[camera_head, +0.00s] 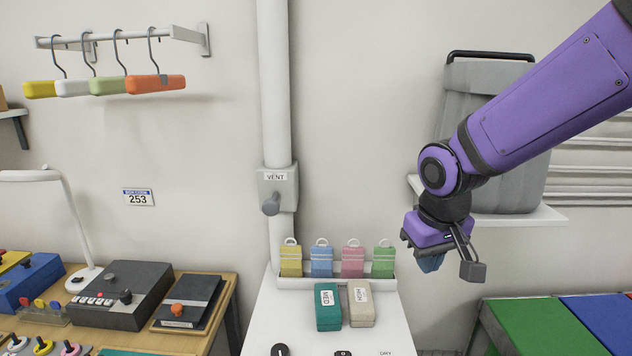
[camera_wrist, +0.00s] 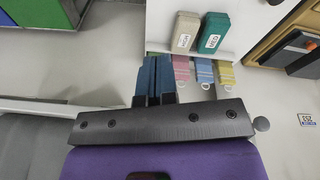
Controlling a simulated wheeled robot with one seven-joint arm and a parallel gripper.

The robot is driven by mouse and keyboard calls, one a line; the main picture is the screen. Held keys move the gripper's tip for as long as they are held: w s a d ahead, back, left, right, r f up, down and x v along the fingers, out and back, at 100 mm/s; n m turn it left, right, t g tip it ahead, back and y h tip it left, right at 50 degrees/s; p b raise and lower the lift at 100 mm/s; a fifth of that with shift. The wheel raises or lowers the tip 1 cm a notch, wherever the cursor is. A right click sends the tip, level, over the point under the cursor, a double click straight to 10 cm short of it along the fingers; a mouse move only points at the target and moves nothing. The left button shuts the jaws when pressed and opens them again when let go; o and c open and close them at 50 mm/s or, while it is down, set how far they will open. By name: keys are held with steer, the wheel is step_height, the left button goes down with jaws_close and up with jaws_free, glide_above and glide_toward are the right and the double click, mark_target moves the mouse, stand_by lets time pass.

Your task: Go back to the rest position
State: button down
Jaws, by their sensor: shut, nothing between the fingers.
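My gripper (camera_head: 431,262) hangs in mid-air at the right of the head view, to the right of the white cabinet and in front of the grey case. In the wrist view its two blue fingers (camera_wrist: 153,78) lie close together, shut, with nothing seen between them. My purple arm reaches in from the upper right. The gripper touches nothing that I can see.
A white cabinet (camera_head: 262,322) carries a teal box (camera_head: 328,308), a beige box (camera_head: 361,304) and a rack of coloured tags (camera_head: 321,262). A grey case (camera_head: 483,95) stands on a shelf (camera_head: 540,216). Green (camera_head: 545,328) and blue (camera_head: 600,318) bins are lower right.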

steer(key=s+d+r+m+t, duration=0.1)
steer(key=s+d+r, duration=0.4)
steer(key=s, duration=0.3)
steer(key=s+d+r+m+t, duration=0.1)
steer(key=s+d+r+m, duration=0.1)
steer(key=s+d+r, duration=0.4)
steer(key=shift+s+d+t, duration=0.3)
steer(key=shift+s+t, duration=0.1)
steer(key=shift+s, duration=0.65)
steer(key=shift+r, duration=0.1)
